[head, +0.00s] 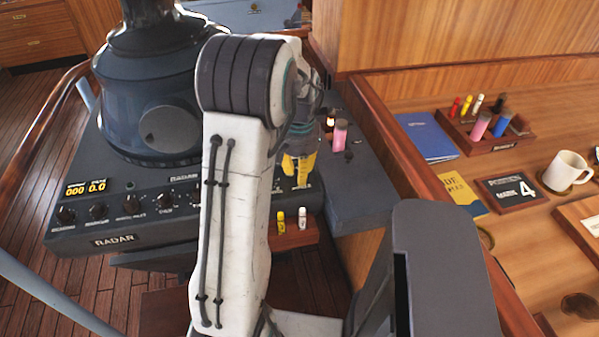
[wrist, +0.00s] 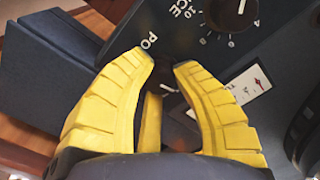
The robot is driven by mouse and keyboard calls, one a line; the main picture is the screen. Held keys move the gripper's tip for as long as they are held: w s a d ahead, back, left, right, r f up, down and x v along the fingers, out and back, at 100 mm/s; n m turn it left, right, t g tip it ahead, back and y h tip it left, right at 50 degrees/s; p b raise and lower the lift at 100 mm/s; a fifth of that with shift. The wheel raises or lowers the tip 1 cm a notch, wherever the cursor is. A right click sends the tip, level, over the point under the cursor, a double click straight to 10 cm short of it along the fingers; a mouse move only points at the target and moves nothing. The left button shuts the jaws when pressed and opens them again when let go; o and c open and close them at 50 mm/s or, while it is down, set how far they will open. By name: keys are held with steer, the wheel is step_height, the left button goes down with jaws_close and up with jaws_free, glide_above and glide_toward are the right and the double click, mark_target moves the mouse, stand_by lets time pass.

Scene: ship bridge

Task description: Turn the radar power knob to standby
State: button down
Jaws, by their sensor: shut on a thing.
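The grey radar console (head: 130,226) has a row of black knobs along its front panel and an amber display. My gripper (head: 298,172), with yellow fingers, is at the right end of this row, pointing down at the panel. In the wrist view the gripper (wrist: 164,66) is shut around the power knob, beside a label that starts "PO". The knob is mostly hidden by the fingers, so its setting cannot be read. Another black knob (wrist: 232,12) with a white pointer line and a scale sits beside it. My arm covers part of the panel in the head view.
A pink cylinder (head: 340,135) stands on the console's right side. Yellow and white markers (head: 281,222) stand in a small wooden holder below the panel. At right, a wooden desk holds a blue book (head: 427,137), a rack and a white mug (head: 566,171).

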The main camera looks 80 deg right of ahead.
steer(key=shift+f+m, duration=0.1)
steer(key=shift+m, duration=1)
steer(key=c, duration=0.9)
jaws_free()
steer(key=shift+c, duration=0.2)
step_height(320, 180, up, 12)
stand_by(0.4)
